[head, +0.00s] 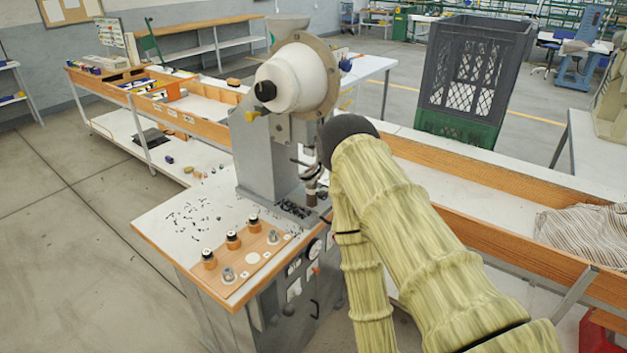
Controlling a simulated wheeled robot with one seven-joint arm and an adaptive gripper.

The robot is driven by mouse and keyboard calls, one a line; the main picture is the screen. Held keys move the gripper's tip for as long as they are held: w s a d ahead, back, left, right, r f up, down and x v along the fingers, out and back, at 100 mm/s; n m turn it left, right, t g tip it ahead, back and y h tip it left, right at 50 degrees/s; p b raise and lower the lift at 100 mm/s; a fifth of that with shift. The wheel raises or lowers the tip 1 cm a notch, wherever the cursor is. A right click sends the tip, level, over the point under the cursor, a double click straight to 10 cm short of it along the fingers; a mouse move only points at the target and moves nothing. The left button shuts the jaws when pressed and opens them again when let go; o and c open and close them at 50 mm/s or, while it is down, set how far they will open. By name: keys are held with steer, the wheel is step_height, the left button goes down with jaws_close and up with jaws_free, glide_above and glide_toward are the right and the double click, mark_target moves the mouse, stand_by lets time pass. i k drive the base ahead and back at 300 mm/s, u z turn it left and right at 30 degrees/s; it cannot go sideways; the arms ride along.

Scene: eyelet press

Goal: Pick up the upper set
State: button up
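A wooden board (251,270) lies on the front part of the press table. On it stand three pieces with black tops: a near one (209,260), a middle one (233,240) and a far one (254,222). Two metal pieces, a near one (228,275) and a far one (273,237), stand along its right side. I cannot tell for certain which of these is the upper set. The eyelet press (270,150) stands behind the board. My sleeved arm is raised at the right of the press. My gripper is not in view.
Small dark bits (190,215) lie scattered on the white table top (165,225). A long wood-edged bench (480,190) runs behind my arm, with a dark crate (475,70) beyond it. Open floor (60,270) is at the left.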

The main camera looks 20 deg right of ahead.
mark_target(253, 219)
steer(key=u, duration=1.3)
steer(key=i, duration=4.65)
steer(key=z, duration=4.6)
